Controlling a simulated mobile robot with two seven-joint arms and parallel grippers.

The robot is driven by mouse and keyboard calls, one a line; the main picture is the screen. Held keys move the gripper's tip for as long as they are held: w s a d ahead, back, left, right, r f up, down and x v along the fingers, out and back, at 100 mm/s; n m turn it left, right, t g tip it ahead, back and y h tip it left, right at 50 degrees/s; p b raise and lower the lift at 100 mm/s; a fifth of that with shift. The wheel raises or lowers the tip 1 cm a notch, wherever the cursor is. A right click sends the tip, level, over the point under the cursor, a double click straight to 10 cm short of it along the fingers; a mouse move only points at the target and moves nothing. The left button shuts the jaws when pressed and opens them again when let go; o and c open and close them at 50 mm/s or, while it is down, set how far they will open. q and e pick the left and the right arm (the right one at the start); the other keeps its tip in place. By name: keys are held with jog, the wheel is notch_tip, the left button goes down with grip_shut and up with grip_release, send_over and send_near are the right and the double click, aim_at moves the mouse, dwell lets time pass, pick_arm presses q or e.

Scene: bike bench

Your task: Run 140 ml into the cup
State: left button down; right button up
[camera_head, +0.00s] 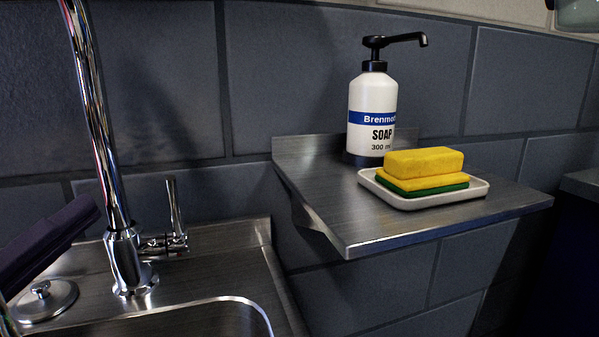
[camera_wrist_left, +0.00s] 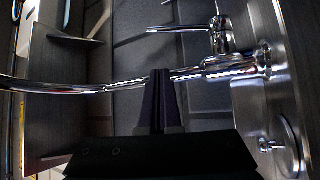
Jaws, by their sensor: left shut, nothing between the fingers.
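The chrome tap (camera_head: 122,255) stands upright at the sink's back edge, its tall spout (camera_head: 92,110) rising out of the top of the view. Its lever handle (camera_head: 174,205) points up on the right side. My left gripper (camera_head: 90,212) is at the left edge, left of the tap, its dark fingers shut and empty. In the left wrist view the fingertips (camera_wrist_left: 160,72) overlap the tap's spout (camera_wrist_left: 100,87); I cannot tell whether they touch. The lever (camera_wrist_left: 180,28) lies beyond them there. I cannot make out a cup or any running water. My right gripper is not in view.
A steel shelf (camera_head: 330,205) juts from the tiled wall, with a soap pump bottle (camera_head: 372,110) and a yellow sponge (camera_head: 424,162) on a white dish (camera_head: 470,190). The sink basin (camera_head: 215,318) is at the bottom. A round drain plug (camera_head: 42,298) lies left of the tap.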

pick_arm(q)
jog(key=x, duration=0.9)
jog(key=shift+w+r, duration=0.1)
jog(key=shift+r, duration=0.05)
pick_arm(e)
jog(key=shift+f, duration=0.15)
pick_arm(q)
jog(key=shift+s+d+f, duration=0.2)
jog(key=shift+s+d, duration=0.05)
jog(key=shift+d, duration=0.05)
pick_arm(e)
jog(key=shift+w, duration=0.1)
pick_arm(q)
jog(key=shift+s+d+f, duration=0.35)
jog(key=shift+s, duration=0.35)
jog(key=shift+s+d+f, duration=0.3)
jog(key=shift+s, duration=0.35)
pick_arm(e)
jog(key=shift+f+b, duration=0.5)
jog(key=shift+b, duration=0.15)
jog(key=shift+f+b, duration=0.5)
pick_arm(q)
jog(key=shift+s+d+f+m+t+h, duration=0.15)
jog(key=shift+s+f+m+t+h, duration=0.2)
jog(key=shift+s+m+h, duration=0.4)
jog(key=shift+w, duration=0.2)
